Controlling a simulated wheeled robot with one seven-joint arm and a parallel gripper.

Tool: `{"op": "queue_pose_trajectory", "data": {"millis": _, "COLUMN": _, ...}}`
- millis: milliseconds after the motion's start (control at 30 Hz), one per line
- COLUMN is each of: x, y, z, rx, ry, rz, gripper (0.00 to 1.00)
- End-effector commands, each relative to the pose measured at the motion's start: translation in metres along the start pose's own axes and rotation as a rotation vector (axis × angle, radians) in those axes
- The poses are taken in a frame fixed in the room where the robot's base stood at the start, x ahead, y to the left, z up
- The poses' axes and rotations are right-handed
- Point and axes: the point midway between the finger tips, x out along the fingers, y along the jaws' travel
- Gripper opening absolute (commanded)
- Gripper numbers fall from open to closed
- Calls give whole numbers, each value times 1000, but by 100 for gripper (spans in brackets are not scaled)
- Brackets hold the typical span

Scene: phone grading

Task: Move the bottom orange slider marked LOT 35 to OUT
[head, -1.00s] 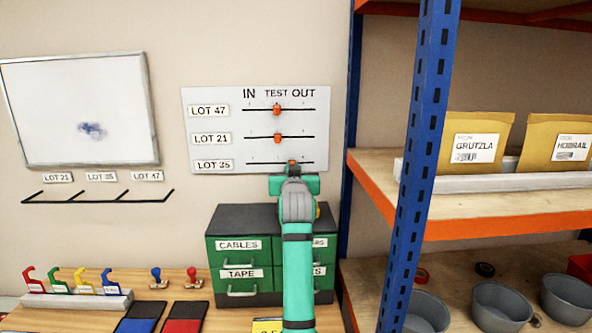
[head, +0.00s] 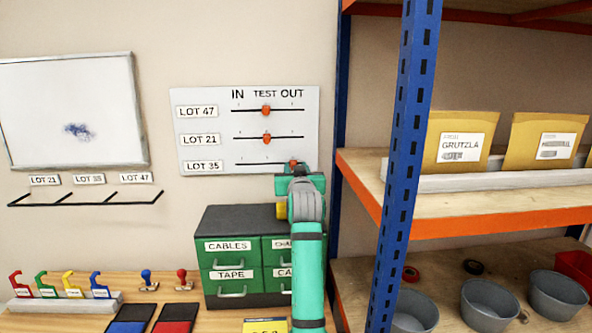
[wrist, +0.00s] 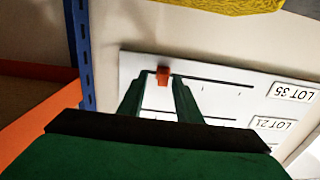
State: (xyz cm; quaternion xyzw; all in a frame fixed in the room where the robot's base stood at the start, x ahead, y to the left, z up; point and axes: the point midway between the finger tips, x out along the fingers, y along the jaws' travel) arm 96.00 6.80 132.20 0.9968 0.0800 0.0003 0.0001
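The board (head: 300,120) on the wall has three slots, under the words IN, TEST and OUT. The bottom orange slider (head: 292,163), on the LOT 35 row, sits about below OUT, near the right end of its slot. The wrist view shows the board upside down, with this slider (wrist: 163,75) between my fingertips. My gripper (wrist: 160,82) is open around it; one finger is close to the slider's TEST side, with a wider gap on the other side. Whether that finger touches cannot be told. In the head view my gripper (head: 293,173) covers the area just below the slider.
The LOT 47 slider (head: 266,110) and LOT 21 slider (head: 266,138) sit at TEST. Green drawers (head: 232,260) stand under the board. A blue shelf post (head: 405,170) and orange-edged shelf (head: 480,222) are to the right.

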Motion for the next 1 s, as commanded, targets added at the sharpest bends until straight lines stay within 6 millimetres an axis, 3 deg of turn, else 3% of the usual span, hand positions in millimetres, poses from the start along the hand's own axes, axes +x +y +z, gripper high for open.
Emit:
{"op": "queue_pose_trajectory", "data": {"millis": 333, "x": -12, "y": 1, "z": 1, "rx": 0, "ry": 0, "rz": 1, "gripper": 31}}
{"op": "queue_pose_trajectory", "data": {"millis": 800, "x": -89, "y": 0, "z": 0, "rx": 0, "ry": 1, "rz": 1, "gripper": 31}}
{"op": "queue_pose_trajectory", "data": {"millis": 1000, "x": -106, "y": 0, "z": 0, "rx": 1, "ry": 1, "rz": 1, "gripper": 31}}
